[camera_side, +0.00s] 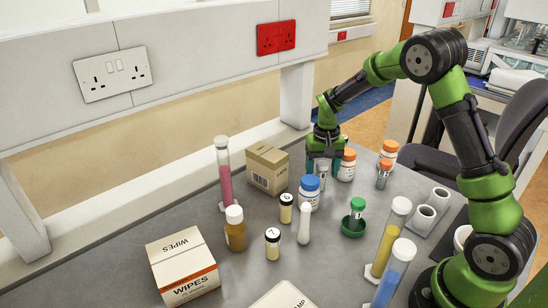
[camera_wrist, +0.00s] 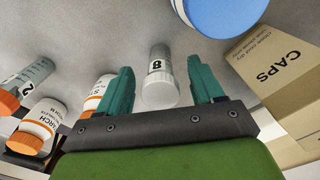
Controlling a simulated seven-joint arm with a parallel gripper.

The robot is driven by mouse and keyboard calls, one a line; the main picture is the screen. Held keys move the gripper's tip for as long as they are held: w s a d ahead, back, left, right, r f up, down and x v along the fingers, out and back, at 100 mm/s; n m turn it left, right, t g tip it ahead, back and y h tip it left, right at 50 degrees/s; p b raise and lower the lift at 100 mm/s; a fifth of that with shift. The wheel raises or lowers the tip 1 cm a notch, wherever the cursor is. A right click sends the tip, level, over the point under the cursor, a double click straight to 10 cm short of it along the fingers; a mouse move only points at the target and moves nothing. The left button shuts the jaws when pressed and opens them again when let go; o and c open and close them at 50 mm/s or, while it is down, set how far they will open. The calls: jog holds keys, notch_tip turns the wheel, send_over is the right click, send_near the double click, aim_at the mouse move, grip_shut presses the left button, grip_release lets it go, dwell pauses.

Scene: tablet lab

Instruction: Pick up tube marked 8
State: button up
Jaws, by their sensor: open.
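The tube marked 8 (camera_wrist: 158,72) is clear with a white cap and a label bearing an 8. In the wrist view it stands between my two teal fingers, with a gap on each side. In the side view the tube (camera_side: 321,178) shows partly below my gripper (camera_side: 323,162), near the blue-capped bottle. My gripper (camera_wrist: 157,88) is open around the tube, and neither finger seems to touch it. The tube's upper part is partly hidden in the side view.
A blue-capped bottle (camera_side: 309,190) and a CAPS box (camera_side: 267,168) stand close by on the left. Orange-capped bottles (camera_side: 347,166) and a small orange-capped tube (camera_side: 384,174) stand on the right.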

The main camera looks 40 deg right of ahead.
jog(key=c, duration=1.1)
jog(key=shift+r, duration=0.1)
jog(key=shift+c, duration=0.2)
